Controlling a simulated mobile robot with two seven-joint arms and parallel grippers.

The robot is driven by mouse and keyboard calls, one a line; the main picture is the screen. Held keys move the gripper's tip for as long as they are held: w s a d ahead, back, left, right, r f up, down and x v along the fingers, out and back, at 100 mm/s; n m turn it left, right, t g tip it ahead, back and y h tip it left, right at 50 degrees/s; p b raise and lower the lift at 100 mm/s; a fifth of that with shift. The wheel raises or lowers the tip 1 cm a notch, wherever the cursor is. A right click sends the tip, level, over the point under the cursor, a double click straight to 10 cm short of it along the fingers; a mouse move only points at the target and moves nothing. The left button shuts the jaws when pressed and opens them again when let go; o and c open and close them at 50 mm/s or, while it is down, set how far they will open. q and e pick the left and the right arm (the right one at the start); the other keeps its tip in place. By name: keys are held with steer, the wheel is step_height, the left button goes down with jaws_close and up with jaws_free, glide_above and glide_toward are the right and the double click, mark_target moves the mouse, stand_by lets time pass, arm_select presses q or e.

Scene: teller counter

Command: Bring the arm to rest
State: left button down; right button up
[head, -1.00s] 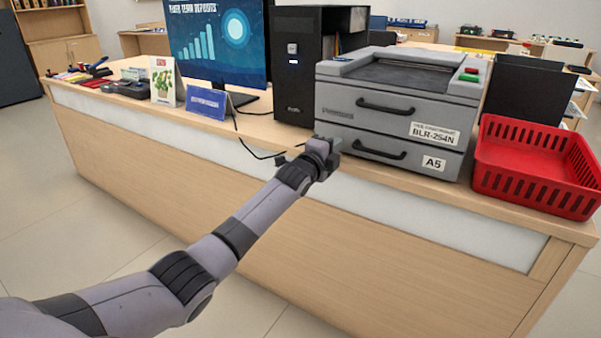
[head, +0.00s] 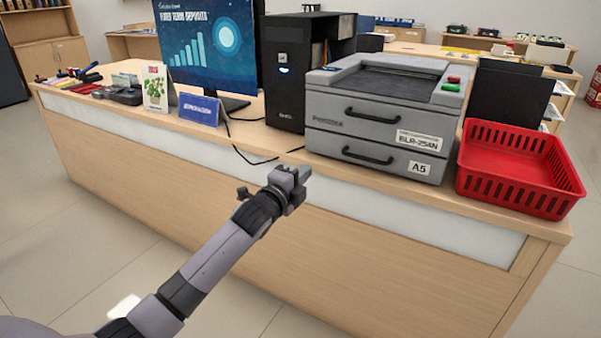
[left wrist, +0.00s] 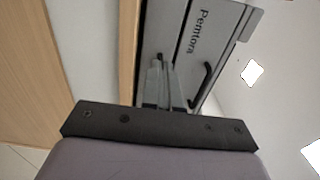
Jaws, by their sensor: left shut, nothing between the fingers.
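My left gripper (head: 291,174) is in front of the teller counter (head: 300,235), near its front top edge and below the grey printer (head: 375,115). It is shut and empty. In the left wrist view its fingers (left wrist: 163,85) are together, and the printer (left wrist: 205,45) shows behind them, apart as far as I can tell. My left arm comes in from the lower left of the head view. My right gripper is not in view.
On the counter stand a red basket (head: 520,170), a black computer tower (head: 285,75), a monitor (head: 205,45), a blue sign (head: 199,109) and a plant card (head: 155,88). A black cable (head: 250,158) lies near the front edge. The floor (head: 60,240) before the counter is clear.

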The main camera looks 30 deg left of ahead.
arm_select(q)
steer(key=shift+s, duration=0.4)
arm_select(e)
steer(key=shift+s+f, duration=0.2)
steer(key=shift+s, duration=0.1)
arm_select(q)
steer(key=shift+f, duration=0.1)
steer(key=s+d+f+n+g+h, duration=0.15)
steer(key=s+d+f+n, duration=0.25)
steer(key=s+f, duration=0.5)
steer(key=s+d+f+n+g, duration=0.35)
steer(key=s+f+n, duration=0.3)
steer(key=s, duration=0.55)
steer(key=s+d+f+n+g, duration=0.3)
steer(key=s+d+f+n, duration=0.2)
steer(key=s+f, duration=0.5)
steer(key=s+a+r+p, duration=0.1)
steer(key=r+p, duration=0.7)
steer(key=p, duration=0.1)
steer(key=s+r+p, duration=0.2)
steer(key=r+p, duration=0.7)
steer(key=shift+s+a+r, duration=0.3)
steer(key=shift+a, duration=0.05)
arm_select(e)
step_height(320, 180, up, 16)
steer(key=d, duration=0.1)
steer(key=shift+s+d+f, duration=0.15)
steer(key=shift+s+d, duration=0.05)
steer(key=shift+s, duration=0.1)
